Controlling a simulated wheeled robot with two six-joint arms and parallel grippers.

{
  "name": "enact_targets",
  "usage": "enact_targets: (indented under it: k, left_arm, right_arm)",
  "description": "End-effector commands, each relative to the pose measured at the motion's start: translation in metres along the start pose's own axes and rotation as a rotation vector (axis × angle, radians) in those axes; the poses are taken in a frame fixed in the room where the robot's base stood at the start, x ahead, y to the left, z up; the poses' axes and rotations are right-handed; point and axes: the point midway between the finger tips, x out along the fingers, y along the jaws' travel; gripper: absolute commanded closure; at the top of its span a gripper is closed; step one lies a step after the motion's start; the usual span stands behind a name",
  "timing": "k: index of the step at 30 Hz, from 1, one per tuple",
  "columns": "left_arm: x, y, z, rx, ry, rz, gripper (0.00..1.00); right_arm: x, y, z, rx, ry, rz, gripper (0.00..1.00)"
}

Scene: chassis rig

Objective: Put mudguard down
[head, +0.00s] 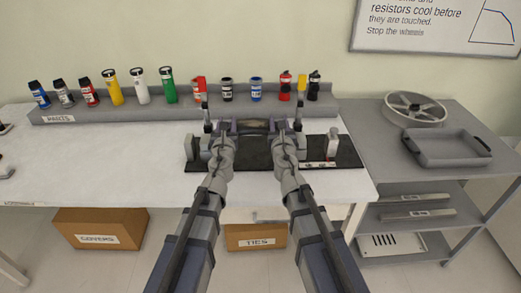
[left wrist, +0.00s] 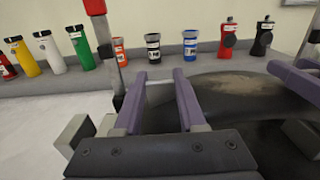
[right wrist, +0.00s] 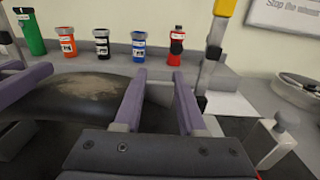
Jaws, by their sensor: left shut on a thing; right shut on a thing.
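The mudguard (head: 253,125) is a dark curved piece with a worn brown patch on top. It spans between my two grippers above the black base of the rig (head: 258,155). My left gripper (head: 231,126) is shut on its left end, and my right gripper (head: 278,126) is shut on its right end. The mudguard also shows right of the purple fingers in the left wrist view (left wrist: 235,92) and left of them in the right wrist view (right wrist: 85,98). Whether its underside touches the rig is hidden.
A red-topped post (head: 203,90) and a yellow-topped post (head: 300,92) stand beside the grippers. Several paint bottles line the grey shelf (head: 75,115) behind. A grey tray (head: 447,158) and a wheel (head: 415,108) sit on the right cart.

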Motion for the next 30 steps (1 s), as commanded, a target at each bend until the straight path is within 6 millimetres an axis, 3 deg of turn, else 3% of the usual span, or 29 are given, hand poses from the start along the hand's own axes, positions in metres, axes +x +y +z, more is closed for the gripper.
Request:
enact_targets:
  k: [2,3,10,22,30]
  left_arm:
    - [0.0,0.0,-0.008,0.0,0.0,0.0,1.0]
    - [0.0,0.0,-0.006,0.0,0.0,0.0,0.58]
    - [0.0,0.0,-0.005,0.0,0.0,0.0,0.33]
    - [-0.006,0.0,-0.005,0.0,0.0,0.0,0.31]
    - [-0.043,0.0,-0.005,0.0,0.0,0.0,0.31]
  right_arm:
    - [0.0,0.0,-0.008,0.0,0.0,0.0,1.0]
    - [0.0,0.0,-0.006,0.0,0.0,0.0,0.58]
    - [0.0,0.0,-0.005,0.0,0.0,0.0,0.33]
    - [0.0,0.0,-0.005,0.0,0.0,0.0,0.31]
    - [0.0,0.0,-0.005,0.0,0.0,0.0,0.31]
